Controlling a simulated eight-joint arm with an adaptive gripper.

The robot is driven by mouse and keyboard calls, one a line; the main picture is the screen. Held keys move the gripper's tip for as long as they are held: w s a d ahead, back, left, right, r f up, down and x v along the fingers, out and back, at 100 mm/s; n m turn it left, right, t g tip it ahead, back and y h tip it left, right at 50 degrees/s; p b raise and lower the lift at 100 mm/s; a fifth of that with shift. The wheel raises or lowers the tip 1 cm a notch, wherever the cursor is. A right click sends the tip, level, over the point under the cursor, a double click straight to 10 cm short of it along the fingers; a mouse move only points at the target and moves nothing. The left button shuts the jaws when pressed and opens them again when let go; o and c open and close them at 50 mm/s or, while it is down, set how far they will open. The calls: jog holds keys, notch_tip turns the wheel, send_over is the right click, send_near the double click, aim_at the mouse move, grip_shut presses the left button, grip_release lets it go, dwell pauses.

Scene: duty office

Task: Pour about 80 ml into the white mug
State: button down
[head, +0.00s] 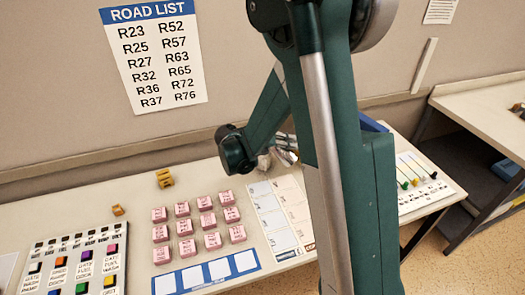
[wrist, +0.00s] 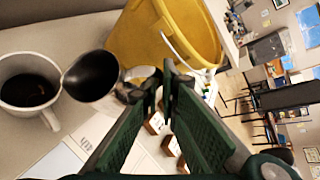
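The white mug (wrist: 30,92) is at the left of the wrist view, upright, with dark liquid inside and its handle toward the gripper. A metal jug (wrist: 108,92) is beside it, tilted, with its dark mouth and lip at the mug's rim. No stream can be made out. My gripper (wrist: 162,88) has its fingers close together at the jug's near side and seems shut on it; the grip point is mostly hidden by the fingers. In the head view my arm hides most of this spot; only a shiny bit of metal shows by the gripper.
A yellow bucket (wrist: 185,30) with a white handle stands close behind the jug. In the head view, pink blocks (head: 197,227), a printed sheet (head: 282,215) and a button panel (head: 75,265) lie on the desk. A card with coloured markers (head: 420,183) is at the right.

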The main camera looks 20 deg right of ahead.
aim_at(294, 156)
jog(key=shift+s+d+f+y+p, duration=0.2)
jog(key=shift+d+f+y+p, duration=0.05)
jog(key=shift+y+p, duration=0.05)
jog(key=shift+s+d+f+m+t+y+b, duration=0.2)
jog(key=shift+s+d+f+m+t+y, duration=0.1)
jog(key=shift+f, duration=0.25)
jog(key=shift+s+d+f+m+t+y+b, duration=0.2)
jog(key=shift+d+f+m+y, duration=0.1)
jog(key=shift+f, duration=0.2)
jog(key=shift+s+d+f+m+t+y+b, duration=0.5)
jog(key=shift+s+d+f+y+b, duration=0.25)
jog(key=shift+f, duration=0.5)
jog(key=shift+s+d+f+m+t+y+b, duration=0.45)
jog(key=shift+s+d+f+t+y+b, duration=0.35)
jog(key=shift+f, duration=0.5)
jog(key=shift+s+d+f+m+t+y+b, duration=0.45)
jog(key=shift+s+d+f+y+b, duration=0.3)
jog(key=shift+f, duration=0.5)
jog(key=shift+w, duration=0.15)
jog(key=shift+a, duration=0.1)
